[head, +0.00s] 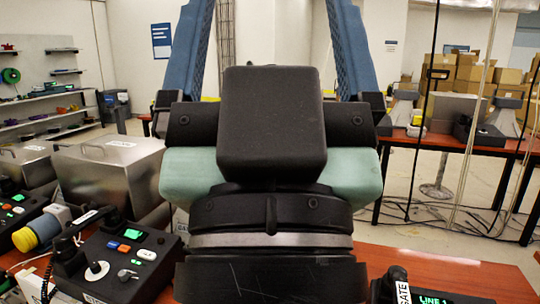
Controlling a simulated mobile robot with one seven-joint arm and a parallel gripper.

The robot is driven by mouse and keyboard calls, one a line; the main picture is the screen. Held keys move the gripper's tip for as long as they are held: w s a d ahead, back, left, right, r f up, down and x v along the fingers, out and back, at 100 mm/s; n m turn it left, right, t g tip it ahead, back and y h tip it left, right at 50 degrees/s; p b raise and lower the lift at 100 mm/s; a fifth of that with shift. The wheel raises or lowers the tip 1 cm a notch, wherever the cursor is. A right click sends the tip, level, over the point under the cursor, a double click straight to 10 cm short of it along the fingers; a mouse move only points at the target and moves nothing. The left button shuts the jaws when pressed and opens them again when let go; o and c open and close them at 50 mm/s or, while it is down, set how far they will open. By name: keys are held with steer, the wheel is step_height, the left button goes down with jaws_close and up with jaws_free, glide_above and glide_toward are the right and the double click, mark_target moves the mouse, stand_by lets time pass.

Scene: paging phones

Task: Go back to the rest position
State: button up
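My gripper (272,30) fills the middle of the head view, seen from behind, with its black housing and teal body. Its two blue fingers point up and away, wide apart, and their tips are cut off by the top edge. Nothing shows between the visible parts of the fingers. A black paging phone (118,262) with lit buttons stands at the lower left, its corded handset (72,240) at its left side. Another phone (440,296) with a "LINE 1" display is partly cut off at the lower right, with a handset labelled "GATE" (402,290).
Metal boxes (105,170) stand at the left, behind the phone. A yellow-capped device (40,230) is at the far left. Some red-brown tabletop (420,262) is bare at the right. A back table (455,143) and cardboard boxes (470,72) stand behind. Thin cords hang at the right.

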step_height(320, 180, up, 20)
steer(key=p, duration=1.7)
